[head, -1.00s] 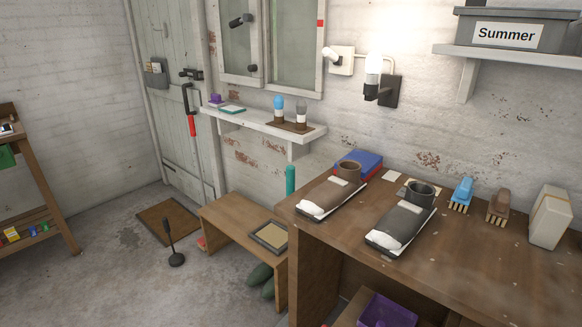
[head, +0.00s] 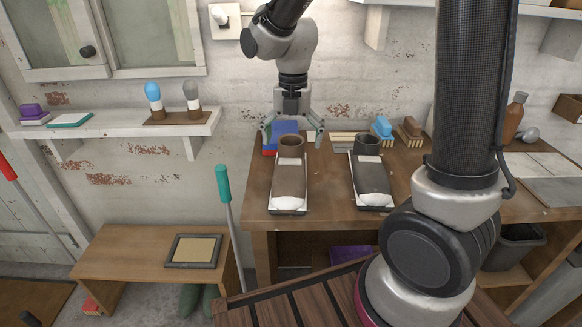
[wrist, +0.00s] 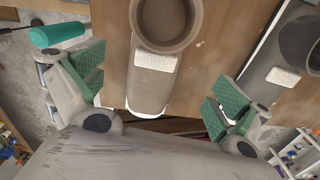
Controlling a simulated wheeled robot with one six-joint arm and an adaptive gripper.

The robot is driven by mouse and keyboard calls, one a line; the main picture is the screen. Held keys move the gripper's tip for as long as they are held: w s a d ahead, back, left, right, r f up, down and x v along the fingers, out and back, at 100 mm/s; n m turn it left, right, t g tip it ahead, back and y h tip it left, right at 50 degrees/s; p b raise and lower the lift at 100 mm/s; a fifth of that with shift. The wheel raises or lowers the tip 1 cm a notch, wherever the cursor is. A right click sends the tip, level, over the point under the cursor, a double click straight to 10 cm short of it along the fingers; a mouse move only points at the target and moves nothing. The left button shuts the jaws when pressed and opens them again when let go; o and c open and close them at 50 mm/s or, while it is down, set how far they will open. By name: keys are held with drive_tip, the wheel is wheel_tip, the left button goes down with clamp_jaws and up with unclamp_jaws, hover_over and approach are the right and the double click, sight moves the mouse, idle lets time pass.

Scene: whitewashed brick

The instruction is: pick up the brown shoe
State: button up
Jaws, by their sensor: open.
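The brown shoe (head: 289,184) lies on a white-edged tray or sheet on the wooden workbench, its round open collar toward the wall and its toe toward me. It fills the upper middle of the wrist view (wrist: 152,88). My gripper (head: 291,137) is open and points down at the collar end, one finger on each side in the picture. In the wrist view my gripper's green-padded fingers (wrist: 155,88) stand apart with the shoe between them in the picture. No contact shows; the height gap is hard to tell.
A dark grey shoe (head: 372,183) lies close on the right. A blue box (head: 283,128) is behind the brown shoe. Blue and brown brushes (head: 382,127) stand farther right. A teal-handled tool (head: 223,184) rises left of the workbench (head: 328,201).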

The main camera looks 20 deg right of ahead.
sight(290, 162)
drive_tip(key=shift+w+a+f+n, duration=0.1)
drive_tip(key=shift+a+f+n, duration=0.2)
drive_tip(key=shift+f, duration=0.2)
drive_tip(key=shift+w+a+f+n, duration=0.1)
drive_tip(key=shift+a+f+n, duration=0.15)
drive_tip(key=shift+f, duration=0.2)
drive_tip(key=f, duration=0.6)
drive_tip(key=shift+d+f, duration=0.25)
drive_tip(key=shift+d, duration=0.05)
drive_tip(key=shift+c, duration=0.2)
drive_tip(key=c, duration=1.2)
